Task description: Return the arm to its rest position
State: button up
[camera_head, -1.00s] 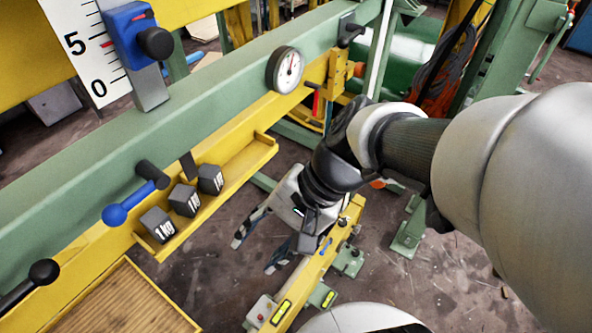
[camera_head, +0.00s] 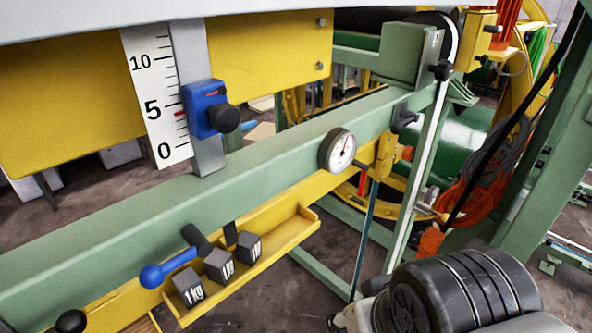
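My arm shows at the bottom right as a dark, ribbed joint (camera_head: 455,295). Beside it a small pale part of my arm is cut by the bottom edge. The fingers of my gripper are out of the picture, so I cannot see whether they are open or hold anything. The arm's lower links are also mostly hidden below the frame.
A green beam (camera_head: 240,165) runs diagonally, bearing a round dial (camera_head: 338,150) and a blue slider (camera_head: 207,108) by a white scale (camera_head: 158,95). A yellow tray (camera_head: 285,238) holds three dark weights (camera_head: 220,265). Orange cables (camera_head: 482,185) hang at right.

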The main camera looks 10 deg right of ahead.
notch_tip(320, 180, down, 24)
jog(key=b, duration=2.2)
jog(key=shift+r, duration=0.25)
